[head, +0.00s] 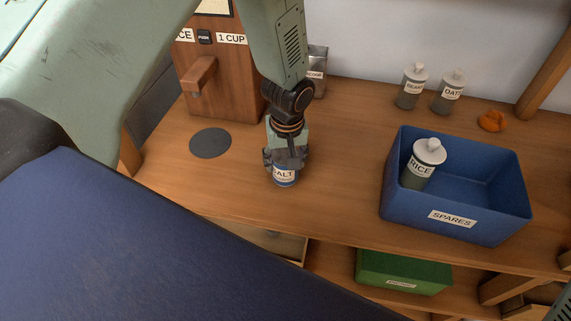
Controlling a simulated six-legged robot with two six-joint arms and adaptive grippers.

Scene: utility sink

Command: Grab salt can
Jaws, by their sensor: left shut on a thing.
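My left gripper (285,160) comes down from above and is shut on the can. The fingers hide the can's upper part. My right gripper is not in view.
A blue bin (480,205) labelled SPARES stands at right, holding a RICE jar (424,163). BEANS and OATS jars (449,92) and an orange item (491,121) stand behind it. A wooden dispenser (222,70) and dark disc (210,143) are at left. A green bin (405,270) sits below.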

